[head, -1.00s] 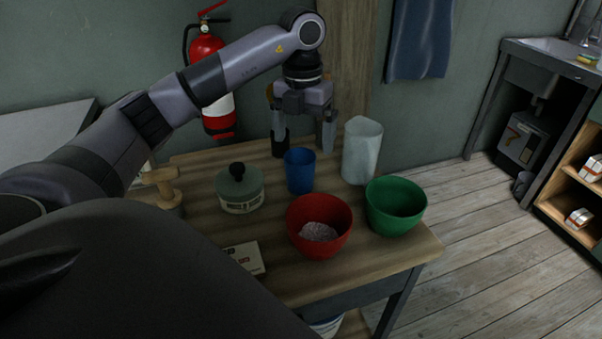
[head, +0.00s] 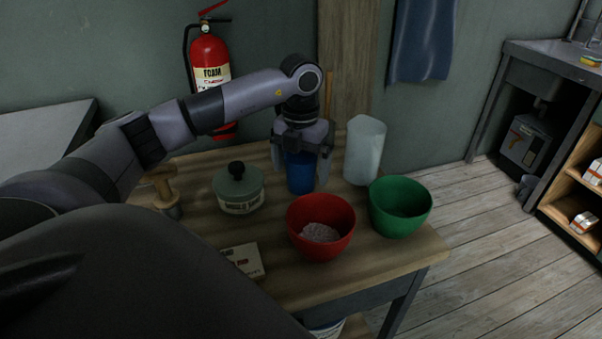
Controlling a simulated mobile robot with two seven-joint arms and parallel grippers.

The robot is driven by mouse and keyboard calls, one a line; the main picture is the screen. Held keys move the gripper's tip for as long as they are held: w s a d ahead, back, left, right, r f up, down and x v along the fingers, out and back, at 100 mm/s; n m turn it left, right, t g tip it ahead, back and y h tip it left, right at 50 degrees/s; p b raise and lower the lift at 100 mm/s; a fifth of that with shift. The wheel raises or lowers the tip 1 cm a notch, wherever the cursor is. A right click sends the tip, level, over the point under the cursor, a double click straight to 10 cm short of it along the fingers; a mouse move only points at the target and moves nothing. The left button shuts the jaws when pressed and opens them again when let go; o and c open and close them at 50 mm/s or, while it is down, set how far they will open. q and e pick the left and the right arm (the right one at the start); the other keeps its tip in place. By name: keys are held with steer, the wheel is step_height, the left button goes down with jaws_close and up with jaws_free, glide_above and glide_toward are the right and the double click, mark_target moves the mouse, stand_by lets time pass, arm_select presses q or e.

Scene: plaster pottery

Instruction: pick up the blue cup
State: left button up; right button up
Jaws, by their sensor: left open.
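The blue cup (head: 299,180) stands upright on the wooden table, behind the red bowl. My left gripper (head: 300,172) points down over the cup, with one finger on each side of it. Its jaws are open, and the upper part of the cup is hidden behind the gripper. I cannot tell whether the fingers touch the cup. My right gripper is not in view.
A white translucent pitcher (head: 364,152) stands close right of the gripper. The red bowl (head: 320,240) with a pale lump, the green bowl (head: 399,207) and a lidded jar (head: 238,190) stand around the cup. A small box (head: 245,261) lies in front.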

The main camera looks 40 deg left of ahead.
arm_select(q)
steer(key=c, duration=1.1)
steer(key=shift+r, duration=0.15)
